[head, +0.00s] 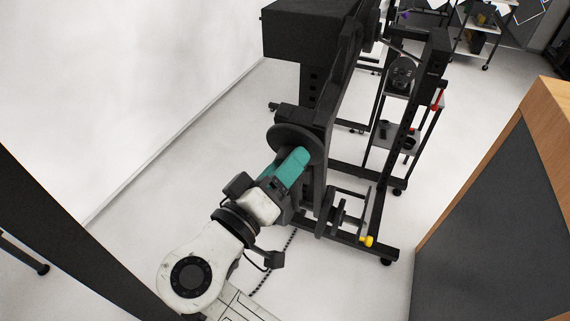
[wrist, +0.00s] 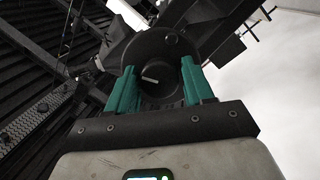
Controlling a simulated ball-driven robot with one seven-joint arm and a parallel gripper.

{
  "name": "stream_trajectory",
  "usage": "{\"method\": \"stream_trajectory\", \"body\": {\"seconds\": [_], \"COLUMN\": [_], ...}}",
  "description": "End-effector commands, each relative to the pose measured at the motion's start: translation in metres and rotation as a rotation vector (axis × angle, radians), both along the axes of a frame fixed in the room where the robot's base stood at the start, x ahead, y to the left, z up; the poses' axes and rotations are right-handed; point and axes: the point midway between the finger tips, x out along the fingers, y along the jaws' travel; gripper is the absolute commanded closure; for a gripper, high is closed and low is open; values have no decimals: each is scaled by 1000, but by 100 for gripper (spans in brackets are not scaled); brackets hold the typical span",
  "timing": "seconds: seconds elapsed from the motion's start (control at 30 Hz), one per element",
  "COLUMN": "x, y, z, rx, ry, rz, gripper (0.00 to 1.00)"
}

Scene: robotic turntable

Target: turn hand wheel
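The hand wheel is a dark round disc (head: 287,136) on the near end of the black frame in the head view. My gripper (head: 301,153) with teal fingers reaches up to its front face and hides its lower right part. My gripper (wrist: 158,68) is open, one finger on each side of the hub area. I cannot tell whether the fingers touch the wheel.
The black turntable frame (head: 325,110) rises beside the wheel. A lower bar with a yellow-ended part (head: 366,241) stands to the right. A wood-topped grey cabinet (head: 490,220) is at the far right. White floor (head: 340,285) is clear in front.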

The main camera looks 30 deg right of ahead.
Motion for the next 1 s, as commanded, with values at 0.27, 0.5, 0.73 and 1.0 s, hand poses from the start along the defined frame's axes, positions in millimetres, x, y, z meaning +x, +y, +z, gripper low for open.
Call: {"method": "stream_trajectory", "body": {"seconds": [0.27,0.5,0.73,1.0], "x": [0,-2,-18,-37], "y": [0,6,41,83], "z": [0,-1,-6,-9], "rx": [1,0,1,0], "ry": [-2,-3,-4,-2], "rz": [-1,2,4,2], "gripper": [31,31,31,31]}}
